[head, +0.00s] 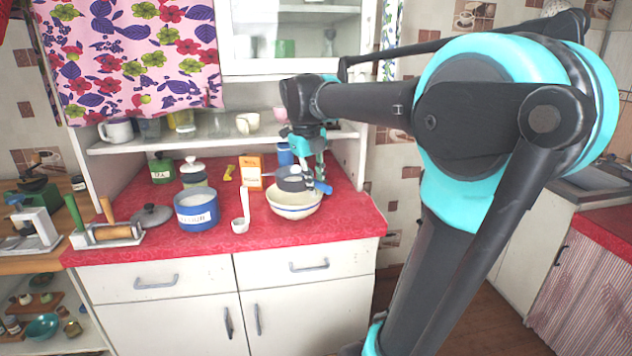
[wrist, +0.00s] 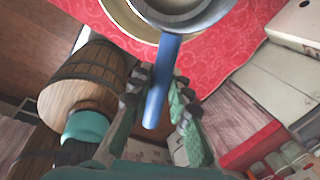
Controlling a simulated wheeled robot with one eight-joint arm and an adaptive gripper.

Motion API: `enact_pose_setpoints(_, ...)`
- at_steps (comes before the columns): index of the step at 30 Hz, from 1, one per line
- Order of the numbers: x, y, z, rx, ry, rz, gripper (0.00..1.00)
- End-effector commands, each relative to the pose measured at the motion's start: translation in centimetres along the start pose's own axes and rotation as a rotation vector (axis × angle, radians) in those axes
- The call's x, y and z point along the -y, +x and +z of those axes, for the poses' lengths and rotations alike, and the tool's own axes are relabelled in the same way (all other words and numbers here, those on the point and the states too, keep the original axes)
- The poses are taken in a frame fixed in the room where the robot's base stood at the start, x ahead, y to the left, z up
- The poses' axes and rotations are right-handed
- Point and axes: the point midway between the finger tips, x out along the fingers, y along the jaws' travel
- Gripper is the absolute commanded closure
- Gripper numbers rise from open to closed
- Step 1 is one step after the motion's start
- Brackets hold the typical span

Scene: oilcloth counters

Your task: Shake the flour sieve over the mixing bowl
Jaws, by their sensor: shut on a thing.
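The flour sieve (head: 291,180) is a grey round pan with a blue handle. My gripper (head: 318,183) is shut on its blue handle and holds it over the cream mixing bowl (head: 294,205), which stands on the red counter near the front edge. In the wrist view the sieve's grey rim (wrist: 181,22) is at the top, above part of the bowl (wrist: 128,22). The blue handle (wrist: 157,95) runs down between the fingers of my gripper (wrist: 160,95). The sieve hides part of the bowl's inside, and I cannot tell whether it holds flour.
A blue cup (head: 285,154) is behind the sieve. A shelf (head: 190,142) with cups hangs above.

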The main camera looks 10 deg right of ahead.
Motion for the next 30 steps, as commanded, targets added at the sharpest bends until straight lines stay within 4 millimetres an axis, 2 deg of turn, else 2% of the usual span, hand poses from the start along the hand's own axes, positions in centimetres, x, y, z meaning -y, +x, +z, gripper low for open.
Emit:
enact_pose_setpoints(16,0.1,0.0,0.0,0.0,0.001,0.0,1.0)
enact_pose_setpoints(24,2.7,0.5,0.0,0.0,0.002,0.0,1.0)
enact_pose_setpoints(30,2.8,0.5,0.0,0.0,0.0,0.0,1.0)
